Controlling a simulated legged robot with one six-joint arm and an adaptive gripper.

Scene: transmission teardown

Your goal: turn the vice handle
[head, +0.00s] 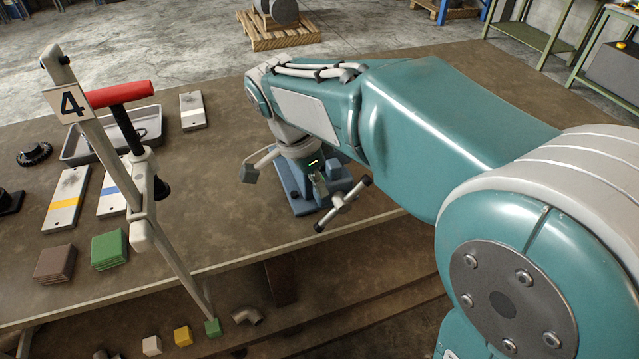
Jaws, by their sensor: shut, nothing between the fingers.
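The blue vice (299,203) stands on the brown workbench, near its front edge and partly hidden under the end of my arm. Its grey bar handle (343,204) has dark knobs at its ends and slants up to the right at the vice's front. My gripper (319,187) is small in the head view, just above the vice and close to the handle's left side. It is shut and empty. Its fingertips are partly lost against the vice, so I cannot tell whether they touch the handle.
A leaning grey post with a red grip (120,93) and a "4" sign (69,104) stands at left. A grey tray (75,149), striped plates, a brown block (54,264) and a green block (109,250) lie on the workbench (215,215). The bench left of the vice is clear.

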